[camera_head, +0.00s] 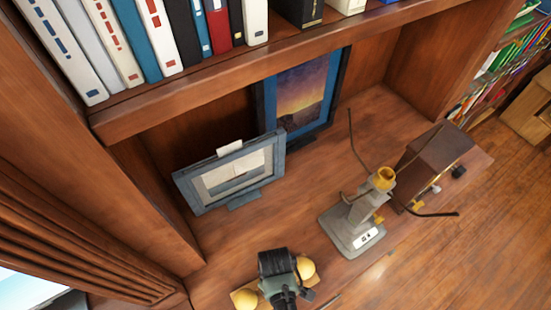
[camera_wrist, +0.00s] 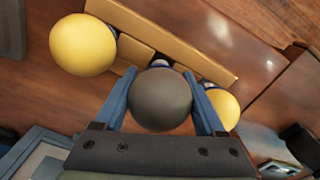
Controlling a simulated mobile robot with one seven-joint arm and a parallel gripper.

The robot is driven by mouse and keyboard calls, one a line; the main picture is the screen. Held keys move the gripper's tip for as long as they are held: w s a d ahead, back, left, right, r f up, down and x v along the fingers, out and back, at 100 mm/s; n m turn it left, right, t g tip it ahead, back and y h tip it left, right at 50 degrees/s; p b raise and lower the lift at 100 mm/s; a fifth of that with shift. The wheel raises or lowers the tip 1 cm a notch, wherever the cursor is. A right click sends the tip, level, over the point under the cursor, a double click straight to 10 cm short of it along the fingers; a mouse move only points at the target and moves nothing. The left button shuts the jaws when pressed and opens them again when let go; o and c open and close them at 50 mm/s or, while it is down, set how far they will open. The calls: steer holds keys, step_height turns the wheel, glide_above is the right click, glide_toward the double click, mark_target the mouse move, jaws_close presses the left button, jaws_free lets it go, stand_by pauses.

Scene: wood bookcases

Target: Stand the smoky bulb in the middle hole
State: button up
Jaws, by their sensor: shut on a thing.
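The smoky bulb (camera_wrist: 160,100) is a dark grey globe held between the two blue fingers of my gripper (camera_wrist: 163,84) in the wrist view. Its pale and blue neck points toward the middle of the wooden block (camera_wrist: 205,55). I cannot tell whether its base is in the middle hole or just above it, as the globe hides that spot. A yellow bulb stands in the block on each side, one at left (camera_wrist: 83,45) and one at right (camera_wrist: 222,108). In the head view my gripper (camera_head: 286,297) is over the block, between the yellow bulbs; the smoky bulb is hidden there.
A grey stand with a yellow top (camera_head: 352,225) and thin dark arms is right of the block. A brown box (camera_head: 435,160) stands behind it. A grey picture frame (camera_head: 185,186) and a sunset picture (camera_head: 300,88) stand at the back. The shelf between is clear.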

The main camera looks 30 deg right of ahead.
steer(key=shift+f+b, duration=1.05)
steer(key=shift+f, duration=0.3)
steer(key=o, duration=0.9)
steer(key=shift+r, duration=0.2)
steer(key=shift+r+p, duration=5.9)
steer(key=shift+p, duration=0.2)
steer(key=shift+s+f, duration=0.1)
